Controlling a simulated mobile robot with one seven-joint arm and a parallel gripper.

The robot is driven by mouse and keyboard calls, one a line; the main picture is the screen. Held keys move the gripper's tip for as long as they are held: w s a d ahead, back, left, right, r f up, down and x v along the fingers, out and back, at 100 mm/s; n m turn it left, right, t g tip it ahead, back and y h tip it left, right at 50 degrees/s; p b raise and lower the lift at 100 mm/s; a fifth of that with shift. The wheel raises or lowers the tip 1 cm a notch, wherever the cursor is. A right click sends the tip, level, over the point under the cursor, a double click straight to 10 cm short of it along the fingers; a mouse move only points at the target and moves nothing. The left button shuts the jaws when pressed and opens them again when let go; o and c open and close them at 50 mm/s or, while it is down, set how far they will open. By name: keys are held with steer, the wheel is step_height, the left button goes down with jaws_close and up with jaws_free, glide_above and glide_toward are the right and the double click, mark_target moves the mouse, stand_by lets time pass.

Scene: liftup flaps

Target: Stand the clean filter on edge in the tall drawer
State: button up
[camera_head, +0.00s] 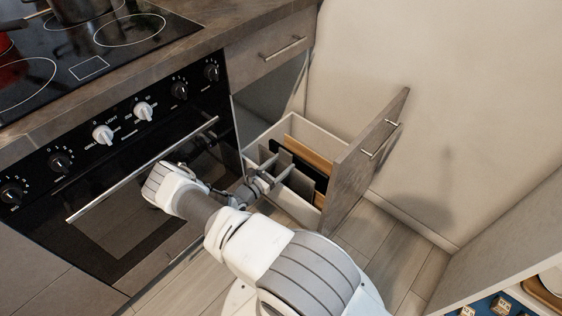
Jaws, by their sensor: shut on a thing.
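The tall drawer (345,178) is pulled open beside the oven, its front standing out to the right. My gripper (275,173) is at the drawer's near left side, with its fingers over the opening. It is shut on a flat grey panel, which looks like the filter (268,157). The panel is on edge inside the drawer or just above its floor; I cannot tell whether it touches the bottom. My gripper and arm hide part of it.
A wooden board (308,157) and a dark flat tray (304,172) stand on edge in the drawer, right of the panel. The oven (130,190) with its bar handle is left of my arm. A wall stands behind the drawer, and a shelf unit (500,250) is at lower right.

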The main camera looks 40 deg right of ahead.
steer(key=shift+f, duration=0.1)
steer(key=o, duration=1.5)
steer(key=a+p, duration=0.1)
steer(key=a, duration=0.4)
steer(key=s+a+p, duration=0.1)
steer(key=a, duration=0.5)
steer(key=a+p, duration=0.1)
steer(key=a, duration=0.5)
steer(key=shift+s+a, duration=0.2)
steer(key=shift+s, duration=0.05)
